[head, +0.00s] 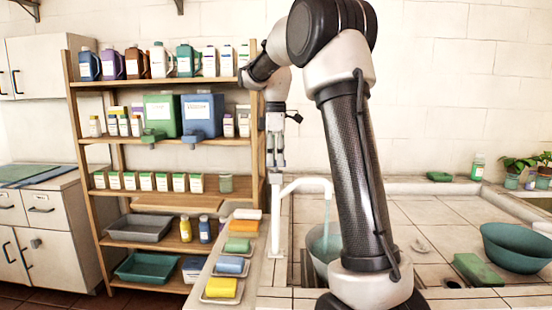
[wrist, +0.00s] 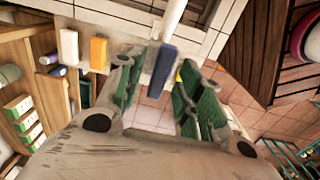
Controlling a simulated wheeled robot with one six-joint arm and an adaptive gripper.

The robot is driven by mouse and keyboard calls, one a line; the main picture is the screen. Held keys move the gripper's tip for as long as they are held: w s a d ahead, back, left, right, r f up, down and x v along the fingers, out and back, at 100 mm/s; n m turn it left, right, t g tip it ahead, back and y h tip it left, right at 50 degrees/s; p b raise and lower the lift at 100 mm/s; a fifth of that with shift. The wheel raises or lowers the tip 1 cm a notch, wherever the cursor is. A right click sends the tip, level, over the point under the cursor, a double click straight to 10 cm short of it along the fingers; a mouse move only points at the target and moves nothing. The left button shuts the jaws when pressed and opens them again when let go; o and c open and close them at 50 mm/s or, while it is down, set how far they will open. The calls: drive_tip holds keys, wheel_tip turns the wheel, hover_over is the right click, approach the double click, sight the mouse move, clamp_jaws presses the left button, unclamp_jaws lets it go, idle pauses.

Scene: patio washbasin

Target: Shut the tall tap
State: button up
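The tall tap (head: 276,222) is a white post with a curved spout at the left of the counter. A pale blue stream of water (head: 327,212) runs from the spout into a bowl (head: 321,246), partly hidden by my arm. My gripper (head: 276,164) points down just above the top of the tap post. In the wrist view my gripper (wrist: 156,66) has its two green-padded fingers apart. A dark blue, lever-like piece (wrist: 162,68) at the end of a white tube (wrist: 175,18) shows between them. I cannot tell whether a finger touches it.
A wooden shelf (head: 165,84) with bottles and boxes stands left of the gripper. Yellow (head: 221,288), blue (head: 230,265) and green (head: 238,245) blocks lie in dishes below the tap. A teal basin (head: 517,247) and a green block (head: 478,270) are at the right.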

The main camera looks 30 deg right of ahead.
drive_tip(key=shift+f, duration=0.2)
clamp_jaws()
